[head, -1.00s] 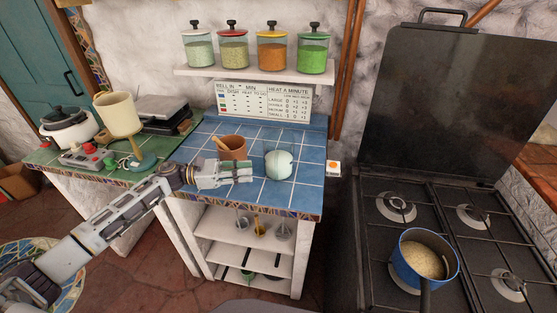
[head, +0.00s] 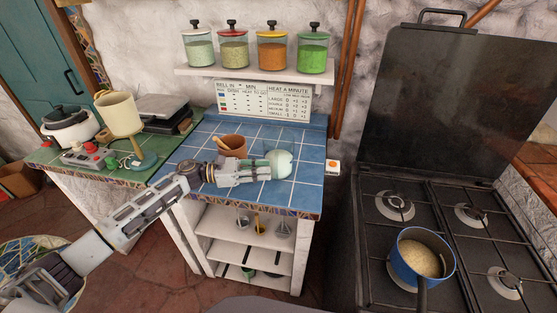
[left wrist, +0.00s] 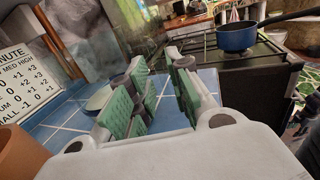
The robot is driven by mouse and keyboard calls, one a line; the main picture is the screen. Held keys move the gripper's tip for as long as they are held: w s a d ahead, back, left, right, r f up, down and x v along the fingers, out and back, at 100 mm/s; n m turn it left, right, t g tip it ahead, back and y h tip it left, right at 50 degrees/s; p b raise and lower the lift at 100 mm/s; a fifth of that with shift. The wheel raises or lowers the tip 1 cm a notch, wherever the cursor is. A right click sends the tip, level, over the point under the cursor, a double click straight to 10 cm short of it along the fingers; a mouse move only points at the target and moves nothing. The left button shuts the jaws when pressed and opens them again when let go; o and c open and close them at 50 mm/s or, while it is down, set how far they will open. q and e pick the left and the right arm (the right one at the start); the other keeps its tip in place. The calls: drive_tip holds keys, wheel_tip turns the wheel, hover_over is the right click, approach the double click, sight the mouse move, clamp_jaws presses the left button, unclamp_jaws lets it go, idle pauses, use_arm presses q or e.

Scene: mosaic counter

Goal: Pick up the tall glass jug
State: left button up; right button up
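The glass jug (head: 281,163) is pale and see-through. It is on the blue tiled counter and looks tipped or lower than upright, though I cannot be sure. My left gripper (head: 262,170) is low over the counter, its fingertips close against the jug's left side and hiding part of it. In the left wrist view the green-padded fingers (left wrist: 155,98) stand apart with a gap between them and nothing clearly held. A pale round form, likely the jug (left wrist: 98,99), shows there beyond the left finger, partly hidden. My right gripper is not in view.
A brown pot with a wooden utensil (head: 232,146) stands behind my left gripper. The counter's front edge (head: 290,212) is near. A stove with a blue saucepan (head: 420,258) is on the right. A shelf with several jars (head: 255,72) hangs above.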

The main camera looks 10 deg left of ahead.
sight(276, 180)
use_arm(q)
drive_tip(key=p+x, duration=0.1)
drive_tip(key=x, duration=0.2)
drive_tip(key=shift+w+d+r, duration=0.15)
drive_tip(key=shift+w+d, duration=0.25)
drive_tip(key=shift+d, duration=0.35)
clamp_jaws()
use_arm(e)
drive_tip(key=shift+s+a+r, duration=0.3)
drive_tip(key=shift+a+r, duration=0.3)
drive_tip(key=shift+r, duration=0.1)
